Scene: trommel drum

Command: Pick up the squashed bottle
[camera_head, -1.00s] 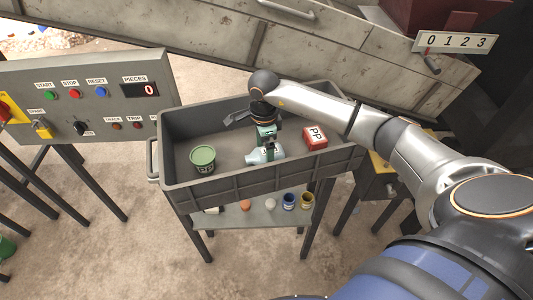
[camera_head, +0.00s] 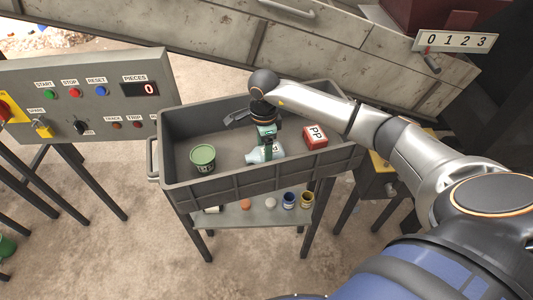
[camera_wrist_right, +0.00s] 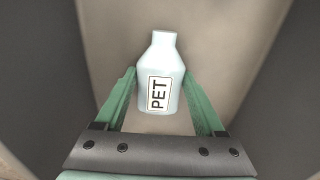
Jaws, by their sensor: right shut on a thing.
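The squashed bottle (camera_head: 258,155) is pale blue-white and lies in the grey bin in the head view. In the right wrist view the bottle (camera_wrist_right: 161,62) shows its neck and a PET label. My right gripper (camera_head: 268,147) reaches down into the bin over the bottle. In the wrist view its green fingers (camera_wrist_right: 160,85) are on both sides of the bottle, shut on it. Part of the bottle is hidden behind the gripper in the head view. My left gripper is not in view.
The grey bin (camera_head: 225,188) also holds a green tub (camera_head: 203,158) at left and a red PP box (camera_head: 315,136) at right. Its walls surround the gripper. A control panel (camera_head: 85,97) stands at left. A shelf (camera_head: 230,217) below carries several small items.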

